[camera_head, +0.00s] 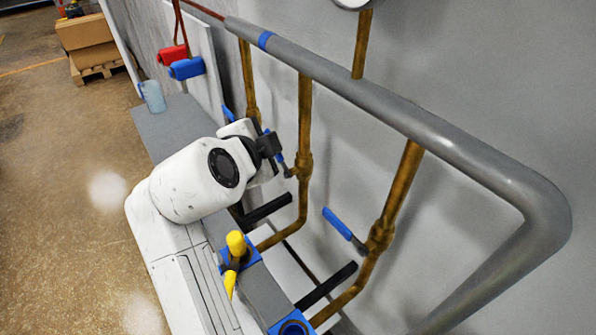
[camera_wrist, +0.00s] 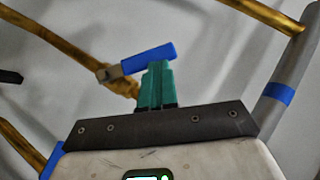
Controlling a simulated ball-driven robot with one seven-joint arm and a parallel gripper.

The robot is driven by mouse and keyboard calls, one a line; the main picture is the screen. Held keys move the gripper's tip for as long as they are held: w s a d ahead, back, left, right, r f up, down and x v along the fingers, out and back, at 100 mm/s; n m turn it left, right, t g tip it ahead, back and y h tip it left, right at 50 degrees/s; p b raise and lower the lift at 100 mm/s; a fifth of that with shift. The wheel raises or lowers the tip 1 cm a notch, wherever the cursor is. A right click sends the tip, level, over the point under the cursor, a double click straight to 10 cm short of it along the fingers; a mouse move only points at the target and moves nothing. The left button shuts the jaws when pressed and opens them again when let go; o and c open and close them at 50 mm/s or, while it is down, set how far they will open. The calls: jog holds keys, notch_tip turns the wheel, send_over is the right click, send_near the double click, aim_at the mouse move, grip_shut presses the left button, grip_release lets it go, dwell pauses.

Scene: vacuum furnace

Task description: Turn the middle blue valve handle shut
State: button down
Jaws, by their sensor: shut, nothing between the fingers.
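The middle blue valve handle (camera_wrist: 148,58) shows in the wrist view, joined at its left end to a brass valve (camera_wrist: 124,82). It slants slightly up to the right across the picture. My gripper (camera_wrist: 157,68) has its teal fingers closed together and empty, with the tips at the handle's lower edge. I cannot tell whether they touch it. In the head view my gripper (camera_head: 270,145) is at the middle pipe, and its wrist hides most of the middle handle. The right blue handle (camera_head: 338,223) and the left blue handle (camera_head: 229,115) stand apart from my gripper.
A thick grey pipe (camera_head: 390,104) runs above the valves and bends down at the right. Brass pipes (camera_head: 305,115) descend along the grey wall. A yellow fitting (camera_head: 236,243) stands near the arm.

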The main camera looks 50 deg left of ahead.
jog(key=a+f+n+h, duration=0.1)
jog(key=a+n+g+h, duration=0.1)
jog(key=h, duration=0.1)
jog(key=shift+w+a+f+p, duration=0.2)
jog(key=shift+a+f+p, duration=0.1)
jog(key=shift+f+p, duration=0.05)
jog(key=shift+r, duration=0.1)
jog(key=shift+r+p, duration=0.45)
jog(key=shift+r, duration=0.25)
